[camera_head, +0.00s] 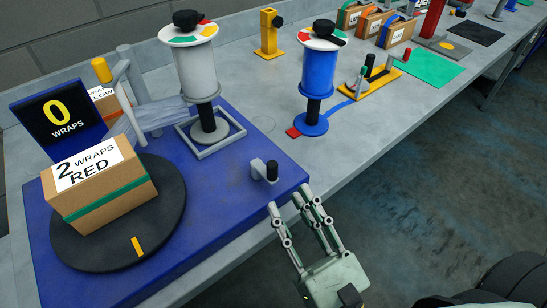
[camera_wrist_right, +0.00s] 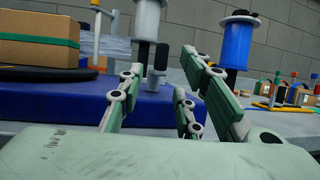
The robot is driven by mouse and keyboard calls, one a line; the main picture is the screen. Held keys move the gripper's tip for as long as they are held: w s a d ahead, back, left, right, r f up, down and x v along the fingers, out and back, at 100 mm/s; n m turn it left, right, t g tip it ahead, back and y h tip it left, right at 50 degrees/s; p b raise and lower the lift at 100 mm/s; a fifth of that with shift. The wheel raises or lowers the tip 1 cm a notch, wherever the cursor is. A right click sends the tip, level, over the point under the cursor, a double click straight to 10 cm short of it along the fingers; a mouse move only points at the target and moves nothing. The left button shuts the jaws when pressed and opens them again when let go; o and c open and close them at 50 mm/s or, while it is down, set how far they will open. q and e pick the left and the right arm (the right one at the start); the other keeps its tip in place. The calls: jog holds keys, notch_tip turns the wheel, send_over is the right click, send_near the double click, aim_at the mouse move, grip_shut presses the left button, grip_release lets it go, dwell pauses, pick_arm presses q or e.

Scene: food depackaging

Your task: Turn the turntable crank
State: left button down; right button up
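The crank (camera_head: 259,173) is a small grey arm with an upright black knob (camera_head: 272,170), on the right side of the blue base (camera_head: 225,225). The black turntable (camera_head: 165,222) has a yellow mark near its front edge and bears a cardboard box (camera_head: 110,195) labelled "2 WRAPS RED", with a green band. My right gripper (camera_head: 290,199) is open and empty, just in front of the crank and apart from it. In the right wrist view, the crank knob (camera_wrist_right: 161,56) shows between the open fingers (camera_wrist_right: 158,78). My left gripper is not in view.
A sign (camera_head: 60,120) reads "0 WRAPS". A white film roll (camera_head: 195,68) stands behind the crank, with film stretched to a post by the turntable. A blue roll (camera_head: 319,70) and a yellow-based device (camera_head: 372,84) stand farther right.

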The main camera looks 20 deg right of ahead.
aim_at(274, 177)
jog(key=shift+w+r+p, duration=0.6)
jog(key=shift+w+r, duration=0.05)
jog(key=shift+w, duration=0.3)
jog(key=p+x, duration=0.2)
jog(key=x, duration=0.2)
jog(key=shift+w+a+r, duration=0.2)
jog(key=shift+w+a+p, duration=0.1)
jog(key=shift+w+p, duration=0.2)
jog(key=shift+w, duration=0.15)
grip_shut()
